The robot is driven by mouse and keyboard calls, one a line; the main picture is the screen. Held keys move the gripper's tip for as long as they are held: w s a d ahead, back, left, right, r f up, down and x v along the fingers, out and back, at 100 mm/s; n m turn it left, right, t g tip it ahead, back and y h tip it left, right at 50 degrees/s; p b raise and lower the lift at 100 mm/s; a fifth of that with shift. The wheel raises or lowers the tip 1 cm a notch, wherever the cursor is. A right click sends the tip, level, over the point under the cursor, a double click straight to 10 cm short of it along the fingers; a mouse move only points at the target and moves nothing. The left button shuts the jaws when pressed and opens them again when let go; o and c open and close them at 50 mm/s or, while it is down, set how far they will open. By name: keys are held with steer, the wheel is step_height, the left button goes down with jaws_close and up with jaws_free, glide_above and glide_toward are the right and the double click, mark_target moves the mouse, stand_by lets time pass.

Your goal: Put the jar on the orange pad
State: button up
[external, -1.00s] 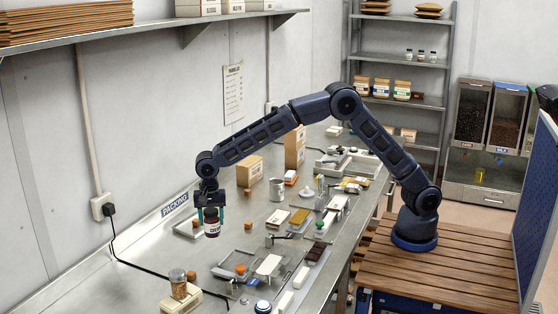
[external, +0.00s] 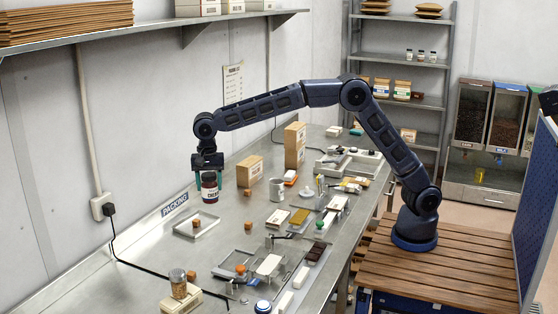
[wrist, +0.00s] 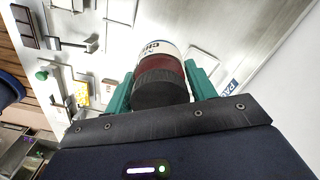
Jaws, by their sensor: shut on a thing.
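The jar (external: 210,193) is dark with a white label. My gripper (external: 209,180) is shut on it from above, near the back left of the bench. The jar hangs roughly upright, apparently clear of the bench top. In the wrist view the jar (wrist: 160,75) sits between the green fingers with its dark lid towards the camera. A small orange piece (external: 240,268) lies on a grey tray at the front of the bench; I cannot tell whether it is the orange pad. I see no other clear orange pad.
A shallow tray (external: 190,231) lies below and in front of the jar, with cork-like pieces nearby. A cardboard box (external: 250,171) and a pale mug (external: 277,189) stand to the right. A glass jar (external: 178,284) stands on a pale block at front left. Bare metal lies around the shallow tray.

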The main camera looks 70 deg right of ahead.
steer(key=w+d+r+m, duration=0.1)
steer(key=w+d+m, duration=0.15)
steer(key=d, duration=0.55)
steer(key=w+d+r+m, duration=0.1)
steer(key=w+d, duration=0.2)
steer(key=d, duration=0.5)
steer(key=m, duration=1.2)
glide_above(290, 173)
steer(key=shift+n, duration=0.25)
step_height(290, 173, down, 18)
steer(key=shift+r, duration=0.25)
steer(key=shift+a, duration=0.1)
steer(key=o, duration=0.8)
steer(key=shift+f, duration=0.1)
steer(key=o, duration=0.3)
steer(key=shift+o, duration=0.2)
